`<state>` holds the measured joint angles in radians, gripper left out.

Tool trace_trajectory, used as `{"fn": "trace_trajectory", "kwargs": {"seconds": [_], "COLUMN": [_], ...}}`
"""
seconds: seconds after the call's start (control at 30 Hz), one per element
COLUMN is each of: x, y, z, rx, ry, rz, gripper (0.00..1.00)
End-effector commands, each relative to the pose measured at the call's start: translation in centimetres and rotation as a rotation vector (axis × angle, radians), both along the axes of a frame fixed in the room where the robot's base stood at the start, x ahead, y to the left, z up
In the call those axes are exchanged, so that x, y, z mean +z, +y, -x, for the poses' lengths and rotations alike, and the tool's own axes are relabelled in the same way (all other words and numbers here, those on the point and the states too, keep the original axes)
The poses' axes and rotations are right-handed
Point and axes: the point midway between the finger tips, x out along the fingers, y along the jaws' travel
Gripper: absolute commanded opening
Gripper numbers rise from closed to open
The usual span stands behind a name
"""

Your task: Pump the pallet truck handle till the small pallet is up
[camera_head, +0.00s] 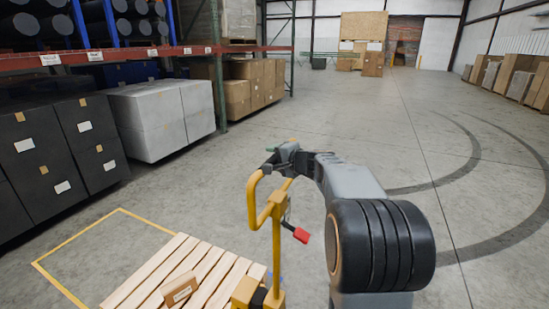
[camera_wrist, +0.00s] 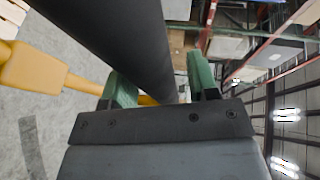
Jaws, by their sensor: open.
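The yellow pallet truck handle (camera_head: 253,205) stands upright in the middle of the head view, with a bent loop at its top. A yellow part of it (camera_wrist: 35,67) crosses the left of the wrist view. The small wooden pallet (camera_head: 205,262) lies low at the front; its height above the floor is hard to judge. My gripper (camera_head: 277,160) is at the top of the handle. In the wrist view its green fingers (camera_wrist: 160,85) are apart, with a thick dark bar passing over or between them. I cannot tell whether they touch it.
A small cardboard box (camera_head: 180,289) sits on the pallet. A red piece (camera_head: 301,235) hangs beside the handle. A yellow floor outline (camera_head: 78,235) lies left of the pallet. Racks with dark crates (camera_head: 45,155) and a pale wrapped block (camera_head: 160,115) stand left. Floor at right is clear.

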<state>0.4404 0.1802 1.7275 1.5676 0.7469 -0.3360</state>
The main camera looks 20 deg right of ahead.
Motion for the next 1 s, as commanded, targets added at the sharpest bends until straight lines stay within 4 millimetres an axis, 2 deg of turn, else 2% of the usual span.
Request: {"fn": "trace_trajectory", "kwargs": {"seconds": [0.17, 0.7, 1.0], "x": [0.01, 0.01, -0.12], "y": [0.02, 0.05, 0.03], "z": [0.01, 0.02, 0.08], "rx": [0.001, 0.001, 0.003], "ry": [0.000, 0.000, -0.003], "rz": [0.000, 0.000, -0.002], "gripper": [0.53, 0.02, 0.00]}}
